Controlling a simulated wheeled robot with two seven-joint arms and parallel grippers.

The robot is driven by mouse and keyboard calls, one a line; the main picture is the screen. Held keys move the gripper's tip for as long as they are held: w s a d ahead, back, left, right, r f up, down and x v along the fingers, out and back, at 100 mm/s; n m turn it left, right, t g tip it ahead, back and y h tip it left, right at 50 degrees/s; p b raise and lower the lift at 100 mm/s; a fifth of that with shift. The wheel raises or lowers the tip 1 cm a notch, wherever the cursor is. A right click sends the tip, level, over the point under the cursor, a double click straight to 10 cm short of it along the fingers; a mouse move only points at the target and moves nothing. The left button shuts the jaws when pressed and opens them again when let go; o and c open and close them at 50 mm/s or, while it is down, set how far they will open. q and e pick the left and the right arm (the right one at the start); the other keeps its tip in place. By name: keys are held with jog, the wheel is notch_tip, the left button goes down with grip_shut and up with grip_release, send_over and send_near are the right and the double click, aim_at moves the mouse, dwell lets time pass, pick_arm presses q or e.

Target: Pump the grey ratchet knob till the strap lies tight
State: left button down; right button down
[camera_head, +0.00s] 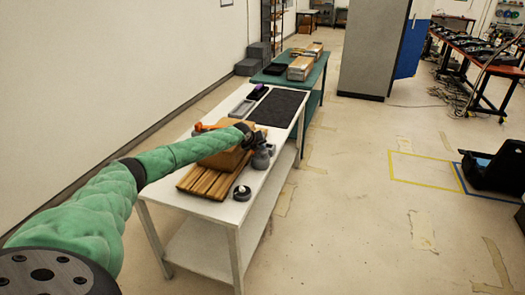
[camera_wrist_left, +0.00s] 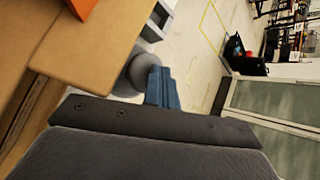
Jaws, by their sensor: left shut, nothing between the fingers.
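A brown box (camera_head: 222,159) sits on a slatted wooden pallet (camera_head: 190,182) on the white table. An orange piece (camera_head: 208,127) lies on top of the box, and a corner of it shows in the left wrist view (camera_wrist_left: 83,8). A grey rounded thing (camera_head: 262,160), possibly the ratchet knob, stands by the box's right side; it also shows in the left wrist view (camera_wrist_left: 128,78). I cannot make out the strap for sure. My left gripper (camera_wrist_left: 162,86) is shut and empty, its blue fingers beside the grey thing; contact is unclear. My right gripper is out of view.
A small dark round object (camera_head: 242,193) sits at the white table's (camera_head: 222,211) near right edge. A black mat (camera_head: 278,107) and a grey tray (camera_head: 243,107) lie farther back. A green table (camera_head: 271,77) with boxes stands behind.

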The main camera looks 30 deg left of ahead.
pick_arm(q)
jog(key=shift+s+d+f+b, duration=0.1)
jog(key=shift+f+b, duration=0.15)
jog(key=shift+f, duration=0.15)
jog(key=shift+s+d+f+b, duration=0.1)
jog(key=shift+f+b, duration=0.1)
jog(key=shift+f, duration=0.2)
dwell(0.4)
jog(key=shift+w+a+f, duration=0.15)
jog(key=shift+w+r, duration=0.1)
jog(key=shift+r, duration=0.15)
jog(key=shift+w+a+r, duration=0.1)
jog(key=shift+a+r, duration=0.05)
jog(key=shift+r, duration=1.4)
